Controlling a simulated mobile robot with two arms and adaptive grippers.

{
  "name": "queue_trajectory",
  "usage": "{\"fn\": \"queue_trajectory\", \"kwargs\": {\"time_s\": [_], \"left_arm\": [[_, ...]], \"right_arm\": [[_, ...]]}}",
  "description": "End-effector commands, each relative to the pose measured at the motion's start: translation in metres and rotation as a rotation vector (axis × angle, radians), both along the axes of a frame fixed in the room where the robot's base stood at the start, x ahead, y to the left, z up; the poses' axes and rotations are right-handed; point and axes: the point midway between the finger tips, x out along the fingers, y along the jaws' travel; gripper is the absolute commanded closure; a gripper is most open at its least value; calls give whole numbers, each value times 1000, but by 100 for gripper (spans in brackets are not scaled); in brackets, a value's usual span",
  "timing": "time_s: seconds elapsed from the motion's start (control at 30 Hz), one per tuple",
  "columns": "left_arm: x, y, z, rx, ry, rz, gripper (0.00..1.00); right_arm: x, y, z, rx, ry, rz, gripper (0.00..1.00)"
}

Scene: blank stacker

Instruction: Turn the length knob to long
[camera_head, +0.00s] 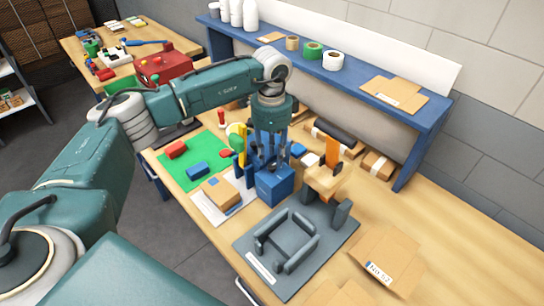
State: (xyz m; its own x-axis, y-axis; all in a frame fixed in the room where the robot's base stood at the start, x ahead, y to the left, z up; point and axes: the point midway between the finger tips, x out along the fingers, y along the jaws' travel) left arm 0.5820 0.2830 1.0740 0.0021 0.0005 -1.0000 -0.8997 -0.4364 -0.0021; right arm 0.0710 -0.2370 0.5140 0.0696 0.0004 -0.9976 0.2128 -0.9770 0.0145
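My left gripper (268,160) hangs down from the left arm over the blue device (275,187) in the middle of the workbench. Its fingers overlap the blue parts behind them, so I cannot tell whether they are open or shut, or whether they touch anything. I cannot make out the length knob or any long marking; the gripper hides part of the device. An upright orange piece (332,152) stands to the right of the device. My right gripper is not in view.
A grey tray (247,262) with a raised frame lies in front. A green mat (178,180) with red and blue blocks lies left. Cardboard (372,258) lies right. A blue shelf (365,110) with tape rolls runs behind. The bench's right end is clear.

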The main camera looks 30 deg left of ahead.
Motion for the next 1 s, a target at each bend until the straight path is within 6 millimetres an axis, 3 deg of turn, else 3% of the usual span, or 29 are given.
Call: {"fn": "queue_trajectory", "kwargs": {"time_s": [0.1, 0.23, 0.4, 0.57, 0.6, 0.73, 0.77, 1.0], "left_arm": [[0, 0, -16, -1, 2, 0, 69], [0, 0, -29, 0, 1, -1, 69], [0, 0, -35, 0, -1, -2, 69], [0, 0, -36, 0, -1, -2, 69], [0, 0, -36, 0, -1, -2, 71], [0, -1, -35, 0, -1, -2, 97], [0, 0, -35, 0, -1, -2, 100], [1, 0, -36, -1, -3, -15, 100]], "right_arm": [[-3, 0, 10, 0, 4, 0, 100], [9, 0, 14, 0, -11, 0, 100], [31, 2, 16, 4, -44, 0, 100], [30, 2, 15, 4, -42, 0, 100], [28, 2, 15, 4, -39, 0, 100], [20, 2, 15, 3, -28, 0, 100], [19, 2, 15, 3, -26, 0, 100], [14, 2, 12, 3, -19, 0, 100]]}}
